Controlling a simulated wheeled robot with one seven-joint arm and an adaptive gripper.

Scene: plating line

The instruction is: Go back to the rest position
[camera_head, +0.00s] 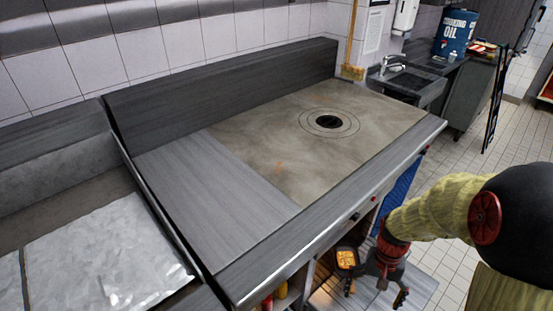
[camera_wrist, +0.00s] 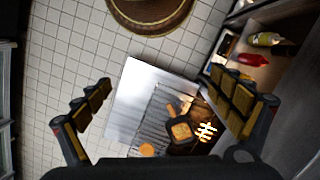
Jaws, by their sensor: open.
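My gripper (camera_head: 375,295) is at the lower right in the head view, in front of the counter's side and below its top. Its fingers are spread wide. In the wrist view my gripper (camera_wrist: 160,85) is also open, with nothing between its fingers. Beyond and below it, a small dark pan (camera_wrist: 181,146) with orange food in it lies over a metal surface (camera_wrist: 130,98). The same pan (camera_head: 347,270) shows left of my gripper in the head view. I cannot tell its distance from the fingers.
A counter with a flat cooking plate (camera_head: 270,150) fills the middle; its top is clear. A shelf holds a red bottle (camera_wrist: 250,59) and a yellowish one (camera_wrist: 265,39). A round brown object (camera_wrist: 150,18) is on the tiled floor side.

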